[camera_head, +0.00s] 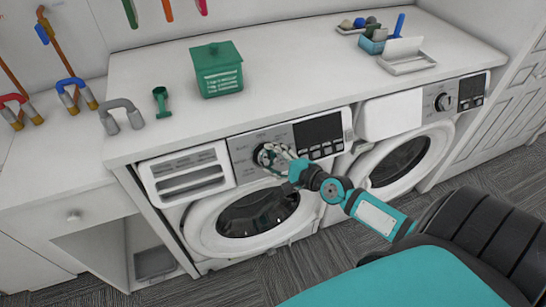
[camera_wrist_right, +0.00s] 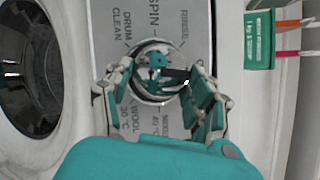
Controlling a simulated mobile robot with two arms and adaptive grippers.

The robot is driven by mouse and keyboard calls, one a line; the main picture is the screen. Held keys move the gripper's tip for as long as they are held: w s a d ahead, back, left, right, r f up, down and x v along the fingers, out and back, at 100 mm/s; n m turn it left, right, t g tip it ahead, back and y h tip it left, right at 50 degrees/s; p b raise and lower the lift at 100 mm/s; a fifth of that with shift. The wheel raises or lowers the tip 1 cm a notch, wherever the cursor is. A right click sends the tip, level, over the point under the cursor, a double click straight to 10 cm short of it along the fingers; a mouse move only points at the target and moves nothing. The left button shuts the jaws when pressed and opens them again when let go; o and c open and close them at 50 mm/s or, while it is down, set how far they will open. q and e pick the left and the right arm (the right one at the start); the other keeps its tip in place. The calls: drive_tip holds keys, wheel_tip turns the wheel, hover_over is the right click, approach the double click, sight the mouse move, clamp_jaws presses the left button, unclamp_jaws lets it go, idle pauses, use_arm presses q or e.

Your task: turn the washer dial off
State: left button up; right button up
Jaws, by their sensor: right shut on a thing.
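The washer dial (camera_head: 268,156) is a round silver knob on the grey control panel of the left front-loading machine (camera_head: 210,235). My right gripper (camera_head: 284,160) is at the dial, its fingers on it. In the right wrist view the dial (camera_wrist_right: 153,72) sits between the two fingers of the gripper (camera_wrist_right: 160,85), which are closed on its sides. Printed labels such as SPIN, DRUM CLEAN and WOOL 30 °C ring the dial. The gripper hides part of the dial, and I cannot read its pointer. My left gripper is not in view.
A second machine (camera_head: 405,160) stands at right. On the counter (camera_head: 280,85) are a green box (camera_head: 218,72), a green scoop (camera_head: 161,101) and a tray (camera_head: 407,62).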

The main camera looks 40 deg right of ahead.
drive_tip(key=shift+r+n+g+p, duration=0.1)
drive_tip(key=shift+n+g+p, duration=0.25)
drive_tip(key=shift+n, duration=0.65)
drive_tip(key=o, duration=1.2)
drive_tip(key=v, duration=1.2)
drive_tip(key=shift+d, duration=0.15)
